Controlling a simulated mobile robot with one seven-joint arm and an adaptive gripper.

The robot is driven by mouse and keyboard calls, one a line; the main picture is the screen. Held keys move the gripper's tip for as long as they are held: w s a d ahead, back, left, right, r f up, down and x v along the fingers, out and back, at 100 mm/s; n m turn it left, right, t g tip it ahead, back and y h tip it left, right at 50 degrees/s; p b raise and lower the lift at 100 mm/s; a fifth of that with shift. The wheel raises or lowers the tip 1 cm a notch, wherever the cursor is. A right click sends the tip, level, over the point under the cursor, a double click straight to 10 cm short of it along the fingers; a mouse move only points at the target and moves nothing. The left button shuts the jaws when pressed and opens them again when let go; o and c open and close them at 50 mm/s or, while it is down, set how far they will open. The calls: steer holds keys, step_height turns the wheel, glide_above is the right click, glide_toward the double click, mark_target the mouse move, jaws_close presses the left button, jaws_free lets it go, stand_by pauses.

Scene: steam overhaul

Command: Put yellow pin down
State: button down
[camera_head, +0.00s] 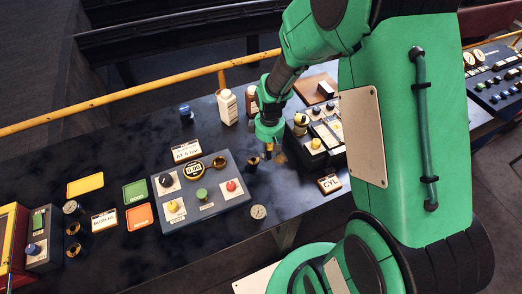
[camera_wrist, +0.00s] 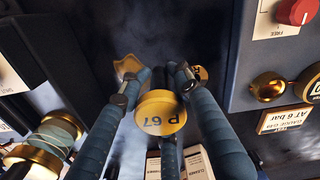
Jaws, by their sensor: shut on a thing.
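My gripper (camera_head: 268,150) hangs over the dark bench, just right of the grey control panel (camera_head: 202,192). In the wrist view my gripper (camera_wrist: 158,82) is shut on the yellow pin (camera_wrist: 160,112), whose round top reads "P 67". The fingers lie on either side of it, and its lower part is hidden. A yellow piece (camera_wrist: 128,68) shows beyond the left fingertip, and another yellow edge (camera_wrist: 201,73) shows behind the right one. I cannot tell whether the pin touches the bench.
A "CYL" sign (camera_head: 329,184) and a second panel (camera_head: 326,128) stand close on the right. White (camera_head: 227,107) and brown bottles (camera_head: 252,100) stand behind. Green (camera_head: 135,191), orange (camera_head: 139,216) and yellow mats (camera_head: 85,185) lie at left. A round gauge (camera_head: 258,212) lies in front.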

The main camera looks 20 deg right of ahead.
steer(key=shift+w, duration=0.1)
steer(key=w+a+p, duration=0.3)
steer(key=w+a, duration=0.2)
steer(key=a, duration=0.5)
steer(key=w+a+r+p, duration=0.1)
steer(key=w+a+p, duration=0.2)
steer(key=w+a, duration=0.3)
steer(key=w+a+r+p, duration=0.1)
steer(key=w+a+p, duration=0.2)
steer(key=a, duration=1)
steer(key=shift+w+a, duration=0.2)
steer(key=shift+w, duration=0.45)
steer(key=shift+w+a, duration=0.15)
steer(key=shift+w, duration=0.45)
steer(key=a+p, duration=0.1)
steer(key=a, duration=0.2)
steer(key=a+f, duration=0.1)
steer(key=a, duration=0.3)
steer(key=a+p, duration=0.1)
steer(key=a, duration=0.3)
steer(key=shift+w+a+f+p, duration=0.15)
steer(key=shift+w+f+p, duration=0.15)
steer(key=shift+w+f, duration=0.05)
steer(key=shift+w, duration=0.15)
